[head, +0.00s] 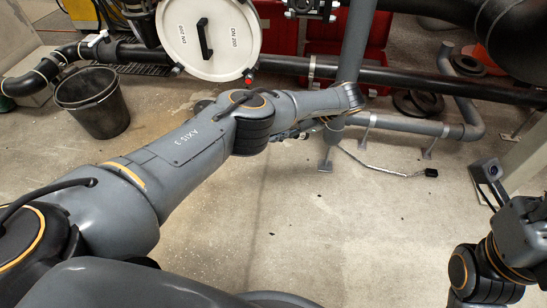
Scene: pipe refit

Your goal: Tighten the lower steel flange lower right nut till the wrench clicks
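My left arm (185,150) reaches from the lower left to the centre, its far end in front of the grey upright pipe. A slim dark part (298,130) shows below its wrist; I cannot tell whether it is my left gripper or a wrench. The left fingers are not clearly visible. A bolted flange fitting (312,8) is cut off by the top edge; I cannot tell whether it is the lower steel flange. Its lower right nut cannot be made out. My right arm (508,245) is at the lower right, with its gripper out of view.
A white round cover (222,50) marked DN 200 is at the top. A black bucket (92,102) stands left. Red cases (373,42) lie behind the pipes. A black horizontal pipe (420,80) crosses the back. A thin cable (385,170) lies on the otherwise mostly clear floor.

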